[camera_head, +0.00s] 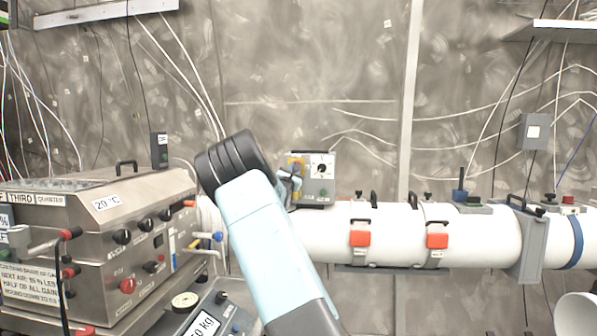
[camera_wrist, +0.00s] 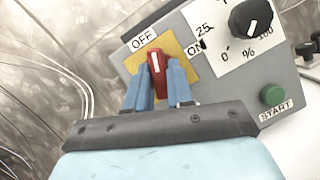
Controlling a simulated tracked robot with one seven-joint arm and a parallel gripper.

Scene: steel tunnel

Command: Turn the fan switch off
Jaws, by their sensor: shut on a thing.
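The fan switch is a red knob (camera_wrist: 156,72) with a white line, on a yellow plate (camera_wrist: 183,50) between an OFF label and an ON label. Its white line points upward in the wrist view, between the two labels and closer to OFF. My gripper (camera_wrist: 160,82) is shut on the red knob, with a blue finger on each side of it. In the head view the gripper (camera_head: 288,186) is at the left part of the grey control box (camera_head: 320,190), and the red knob is hard to make out there.
A black dial (camera_wrist: 251,18) and a green START button (camera_wrist: 272,95) are to the right of the switch. A white pipe (camera_head: 330,235) with red-orange latches runs below the box. A steel machine (camera_head: 105,235) with knobs and levers stands at the left.

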